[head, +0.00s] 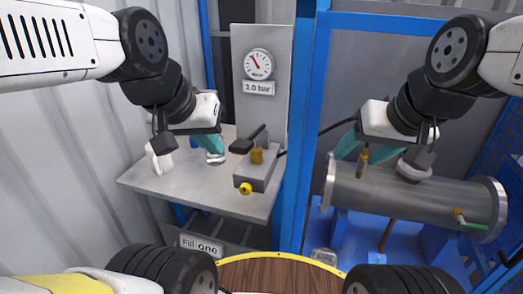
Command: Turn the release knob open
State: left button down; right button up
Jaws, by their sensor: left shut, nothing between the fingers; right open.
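A small yellow knob (245,188) sits on the front of a grey block (259,176) on the metal table; the frame does not show which way it is turned. The block also carries a brass fitting (257,155) and a black lever (249,141). My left gripper (214,153), with teal fingers, is shut and empty over the table, left of the block and apart from it. My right gripper (370,154) is open at the flanged metal shell (408,194), close to a brass fitting (362,158) on its top; I cannot tell whether they touch.
A gauge (258,65) above a "3.0 bar" label (259,88) is on the grey panel behind the block. A blue post (300,130) stands between table (150,182) and shell. The shell's right end has a green-handled valve (470,224). A round wooden top (280,274) is in front.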

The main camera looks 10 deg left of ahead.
aim_at(245, 188)
jog(key=k+j+z, duration=0.2)
jog(key=j, duration=0.3)
jog(key=k+j+z, duration=0.2)
jog(key=j, duration=0.3)
jog(key=k+j+z, duration=0.15)
jog(key=j, duration=0.3)
jog(key=k+j+z, duration=0.2)
jog(key=j, duration=0.25)
jog(key=k+j+z, duration=0.2)
jog(key=i+j, duration=0.2)
jog(key=j, duration=0.15)
